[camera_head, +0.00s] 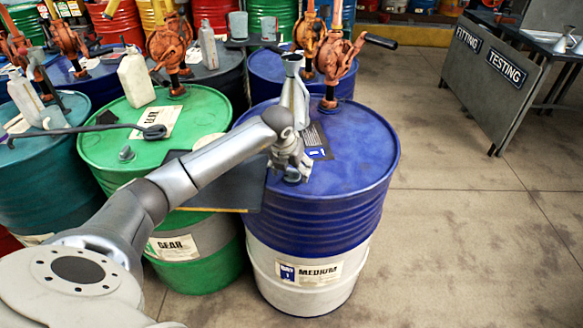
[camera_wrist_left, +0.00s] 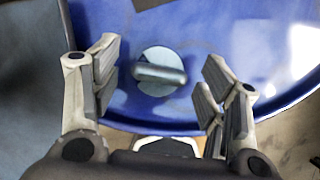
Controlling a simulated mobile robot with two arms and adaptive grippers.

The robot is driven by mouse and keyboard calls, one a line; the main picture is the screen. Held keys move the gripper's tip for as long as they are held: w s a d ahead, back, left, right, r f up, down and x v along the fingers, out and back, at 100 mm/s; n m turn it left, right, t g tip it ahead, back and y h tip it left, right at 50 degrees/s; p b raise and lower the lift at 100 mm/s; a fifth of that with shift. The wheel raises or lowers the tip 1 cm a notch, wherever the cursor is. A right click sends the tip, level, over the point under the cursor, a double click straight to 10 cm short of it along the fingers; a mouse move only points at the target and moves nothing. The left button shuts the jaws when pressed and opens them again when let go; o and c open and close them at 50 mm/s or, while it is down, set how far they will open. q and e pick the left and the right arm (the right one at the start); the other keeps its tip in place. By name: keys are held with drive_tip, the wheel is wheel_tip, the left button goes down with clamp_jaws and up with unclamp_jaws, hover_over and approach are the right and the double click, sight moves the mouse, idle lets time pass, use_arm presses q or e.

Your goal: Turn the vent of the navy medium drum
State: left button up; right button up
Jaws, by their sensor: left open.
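The navy medium drum (camera_head: 360,150) stands upright in the middle of the head view, with a white lower band and a MEDIUM label (camera_head: 308,272). My left gripper (camera_head: 291,166) is low over the left front part of its blue top, pointing down. In the left wrist view the vent (camera_wrist_left: 160,72) is a round grey disc with a raised bar across it, on the blue drum top (camera_wrist_left: 215,30). The open fingers stand on either side of the vent, with visible gaps. In the head view the gripper largely hides the vent. My right gripper does not show.
A grey funnel-topped can (camera_head: 294,98) and an orange hand pump (camera_head: 335,62) stand on the navy drum behind my gripper. A green GEAR drum (camera_head: 200,115) stands to the left. Open floor (camera_head: 460,190) lies to the right, before the FITTING and TESTING board (camera_head: 495,85).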

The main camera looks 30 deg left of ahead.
use_arm(q)
drive_tip(key=c, duration=1)
drive_tip(key=shift+a+f+m+h+b, duration=0.1)
drive_tip(key=shift+m+h+b, duration=0.4)
drive_tip(key=shift+m+b, duration=0.75)
drive_tip(key=m+h+b, duration=0.1)
drive_tip(key=m+b, duration=0.1)
drive_tip(key=m, duration=0.1)
drive_tip(key=shift+m, duration=0.25)
drive_tip(key=m+h+b, duration=0.1)
drive_tip(key=m, duration=0.1)
drive_tip(key=m+h+b, duration=0.1)
drive_tip(key=m, duration=0.2)
drive_tip(key=shift+w+a+g, duration=0.1)
drive_tip(key=shift+g, duration=0.3)
drive_tip(key=m+g+b, duration=0.1)
drive_tip(key=m, duration=0.2)
drive_tip(key=m+g+h, duration=0.1)
drive_tip(key=m, duration=0.2)
drive_tip(key=shift+m+b, duration=0.35)
drive_tip(key=shift+m, duration=0.05)
drive_tip(key=shift+r, duration=0.2)
